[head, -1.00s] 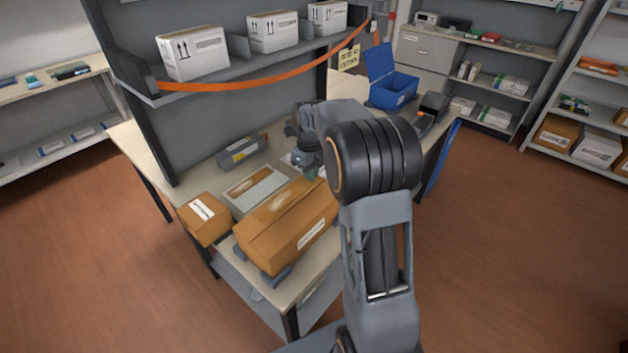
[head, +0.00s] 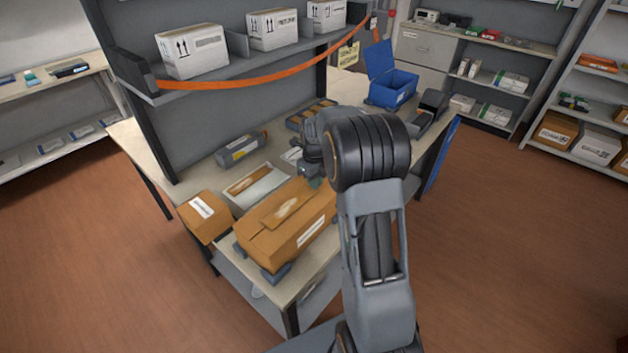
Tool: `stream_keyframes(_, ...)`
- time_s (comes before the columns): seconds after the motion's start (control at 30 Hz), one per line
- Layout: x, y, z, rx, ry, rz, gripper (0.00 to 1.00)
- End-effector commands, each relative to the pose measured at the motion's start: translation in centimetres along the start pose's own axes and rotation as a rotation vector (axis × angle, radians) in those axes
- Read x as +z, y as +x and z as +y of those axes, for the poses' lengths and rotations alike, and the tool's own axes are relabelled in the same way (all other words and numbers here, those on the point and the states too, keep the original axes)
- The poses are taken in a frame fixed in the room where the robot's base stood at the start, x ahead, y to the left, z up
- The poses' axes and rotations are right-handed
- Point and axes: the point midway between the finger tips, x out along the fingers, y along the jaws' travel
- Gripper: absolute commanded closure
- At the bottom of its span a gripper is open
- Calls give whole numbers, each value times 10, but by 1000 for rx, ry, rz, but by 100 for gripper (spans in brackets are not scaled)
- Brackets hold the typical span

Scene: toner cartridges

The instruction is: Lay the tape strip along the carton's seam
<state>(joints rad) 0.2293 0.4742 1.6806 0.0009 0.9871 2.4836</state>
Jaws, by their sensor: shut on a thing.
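The long brown carton (head: 268,247) lies on grey supports at the near end of the bench, with a white label on its side. A brown strip with a pale patch, seemingly the tape strip (head: 284,207), runs along the carton's top towards my gripper. I cannot tell how much of it touches the carton. My gripper (head: 314,181) is low at the carton's far end, mostly hidden by my own arm, and its fingers barely show. It is shut on the strip. The seam cannot be made out clearly.
A small brown box (head: 204,218) and a pale box with brown inside (head: 249,190) stand left of the carton. A grey cartridge (head: 240,150) lies behind. A compartmented tray (head: 300,118) and an open blue bin (head: 392,88) stand farther back. An orange strap (head: 265,80) crosses the shelf.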

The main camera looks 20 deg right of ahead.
Motion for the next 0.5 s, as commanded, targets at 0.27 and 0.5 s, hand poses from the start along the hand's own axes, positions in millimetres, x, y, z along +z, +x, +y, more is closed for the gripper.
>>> stream_keyframes(0.27, 0, 3, 0, 0, 0, 0, 76)
stream_keyframes(0.5, 0, 2, 0, 0, 0, 0, 69)
